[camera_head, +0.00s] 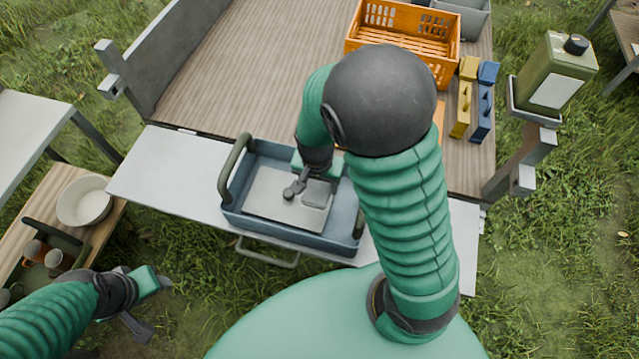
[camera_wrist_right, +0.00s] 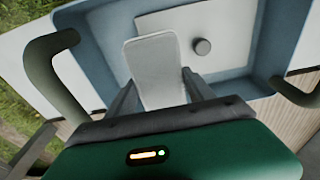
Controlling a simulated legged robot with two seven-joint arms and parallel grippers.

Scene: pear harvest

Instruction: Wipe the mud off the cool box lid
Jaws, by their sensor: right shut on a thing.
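The cool box (camera_head: 230,213) is blue-grey with two dark handles and stands on the white ledge. Its pale grey lid (camera_head: 262,198) is set inside the raised rim, with a round dark knob (camera_wrist_right: 202,46) on it. My right gripper (camera_head: 303,181) is over the lid, shut on a pale grey flat cloth or pad (camera_wrist_right: 157,72). The pad lies over or against the lid; exact contact is unclear. No clear mud shows; part of the lid is hidden by the pad and my right arm. My left gripper (camera_head: 138,300) is empty at lower left, its fingers apart.
Behind the box is a wooden cart bed with an orange crate (camera_head: 365,47) and yellow (camera_head: 461,108) and blue (camera_head: 483,110) items. A green jug (camera_head: 553,75) stands at right. At left, a wooden bench holds a white bowl (camera_head: 85,203) and cups.

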